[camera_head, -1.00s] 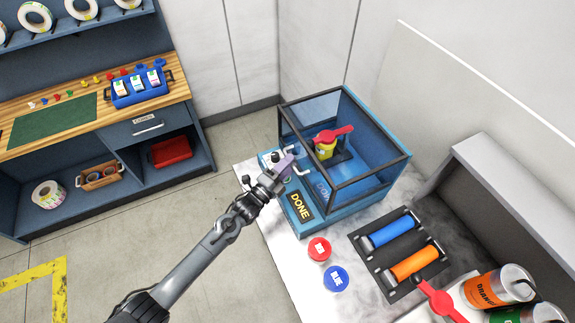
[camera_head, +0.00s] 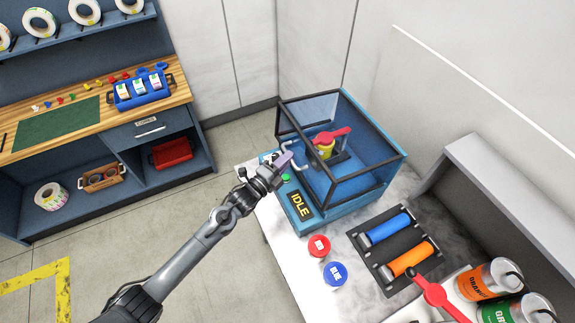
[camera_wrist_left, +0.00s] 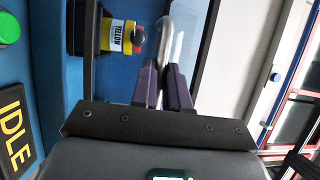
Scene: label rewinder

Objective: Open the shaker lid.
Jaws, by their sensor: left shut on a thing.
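The shaker is a blue machine (camera_head: 322,222) with a see-through, black-framed lid (camera_head: 369,168). The lid appears down over it. Inside is a yellow can (camera_head: 325,151) under a red clamp (camera_head: 334,135); the can, labelled YELLOW, also shows in the left wrist view (camera_wrist_left: 118,36). The shaker's display (camera_head: 299,204) reads IDLE, beside a green button (camera_head: 286,177). My left gripper (camera_head: 283,160) is at the lid's silver handle (camera_wrist_left: 165,38). Its purple fingers (camera_wrist_left: 164,86) are shut on the handle in the wrist view. My right gripper is not in view.
A rack with blue (camera_head: 389,228) and orange (camera_head: 411,259) rollers lies to the right. Large paint cans (camera_head: 490,281) stand at lower right. A workbench (camera_head: 165,100) is far left.

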